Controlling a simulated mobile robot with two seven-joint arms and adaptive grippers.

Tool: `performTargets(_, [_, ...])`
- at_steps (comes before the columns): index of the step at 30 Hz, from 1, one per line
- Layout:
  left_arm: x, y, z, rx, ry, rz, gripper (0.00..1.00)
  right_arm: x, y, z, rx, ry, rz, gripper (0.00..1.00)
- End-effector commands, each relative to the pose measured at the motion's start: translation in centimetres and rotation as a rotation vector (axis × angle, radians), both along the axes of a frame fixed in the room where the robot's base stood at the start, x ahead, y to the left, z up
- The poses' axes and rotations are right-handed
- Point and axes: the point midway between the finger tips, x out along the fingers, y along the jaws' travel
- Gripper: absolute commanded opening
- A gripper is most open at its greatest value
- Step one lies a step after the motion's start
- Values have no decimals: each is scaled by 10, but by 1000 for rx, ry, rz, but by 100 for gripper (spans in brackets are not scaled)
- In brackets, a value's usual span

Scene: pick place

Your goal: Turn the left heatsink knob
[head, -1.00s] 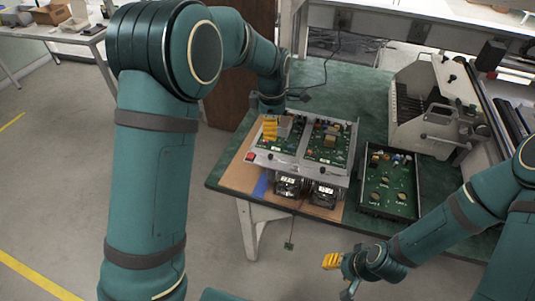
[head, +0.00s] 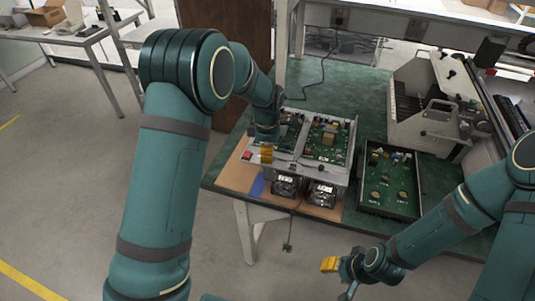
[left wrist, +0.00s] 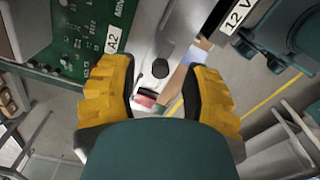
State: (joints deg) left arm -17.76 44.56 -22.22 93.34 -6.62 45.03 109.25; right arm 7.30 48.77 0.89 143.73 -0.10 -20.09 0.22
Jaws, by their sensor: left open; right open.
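The heatsink unit (head: 316,172) is a grey metal frame holding green circuit boards, with two black fans at its front. In the left wrist view, a black round knob (left wrist: 160,68) stands on its metal strip. My left gripper (head: 266,154) is at the left part of the unit's front edge. In the left wrist view its yellow fingers (left wrist: 161,92) are open, one on each side of the knob, with gaps between. In the head view the gripper hides this knob. My right gripper (head: 330,264) is open and empty, off the table's front edge.
A black tray with a green board (head: 390,204) lies right of the unit. A large grey machine (head: 425,105) stands behind it. A red switch (head: 247,155) is beside my left gripper. The green table (head: 345,82) is bare behind the unit.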

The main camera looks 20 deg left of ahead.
Motion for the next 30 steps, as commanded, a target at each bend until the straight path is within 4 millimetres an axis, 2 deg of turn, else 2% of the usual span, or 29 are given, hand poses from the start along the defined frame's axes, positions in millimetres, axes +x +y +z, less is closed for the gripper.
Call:
performTargets(4, [0,0,-8,0,1,0,48,0,0,-2,0,-1,0,47])
performTargets(13, [0,0,-9,0,0,0,47,1,0,-1,0,-2,-1,47])
performTargets(17, [0,0,-9,0,0,0,1,1,0,-1,0,-2,-1,47])
performTargets(30, [0,0,-8,0,0,-20,0,0,0,0,0,-1,0,47])
